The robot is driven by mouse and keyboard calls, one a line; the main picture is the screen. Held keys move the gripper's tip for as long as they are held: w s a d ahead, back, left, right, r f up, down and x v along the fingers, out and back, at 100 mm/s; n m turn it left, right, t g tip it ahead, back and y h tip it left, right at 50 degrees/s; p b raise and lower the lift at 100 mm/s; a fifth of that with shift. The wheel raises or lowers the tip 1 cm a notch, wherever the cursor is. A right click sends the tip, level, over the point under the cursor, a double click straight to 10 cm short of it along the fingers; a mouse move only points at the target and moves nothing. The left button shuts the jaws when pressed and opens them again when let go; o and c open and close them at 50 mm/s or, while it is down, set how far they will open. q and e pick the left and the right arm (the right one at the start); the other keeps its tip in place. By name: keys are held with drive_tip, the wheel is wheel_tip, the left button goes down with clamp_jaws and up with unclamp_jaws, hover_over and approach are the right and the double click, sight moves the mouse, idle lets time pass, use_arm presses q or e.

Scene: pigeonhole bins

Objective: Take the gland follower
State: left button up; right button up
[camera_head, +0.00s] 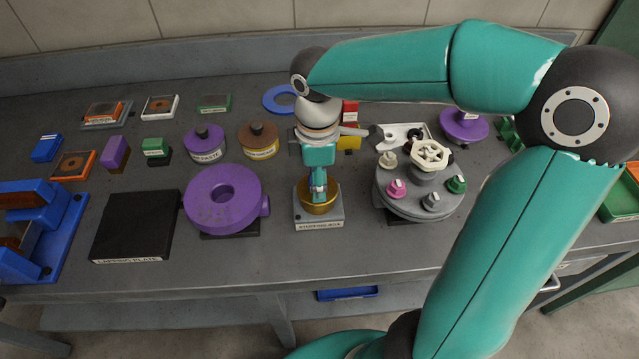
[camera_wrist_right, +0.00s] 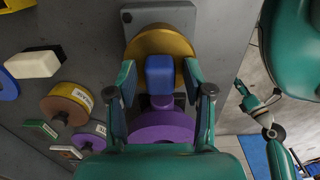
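A gold round part (camera_head: 319,198) sits on a small grey labelled base (camera_head: 319,222) in the head view. The gold part also shows in the right wrist view (camera_wrist_right: 160,42), with a blue block (camera_wrist_right: 160,75) in front of it; I cannot tell which of these is the gland follower. My right gripper (camera_head: 318,188) points down over the gold part. In the wrist view its two fingers (camera_wrist_right: 160,88) stand on either side of the blue block, with a visible gap on each side. My left gripper is not in view.
A large purple housing (camera_head: 222,199) stands close on the left of the base, and a round grey plate with several knobs (camera_head: 405,205) on the right. A black lapping plate (camera_head: 134,226) lies further left. Jars and small blocks fill the back. The bench front is clear.

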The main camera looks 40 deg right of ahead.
clamp_jaws()
drive_tip(key=shift+r, duration=0.1)
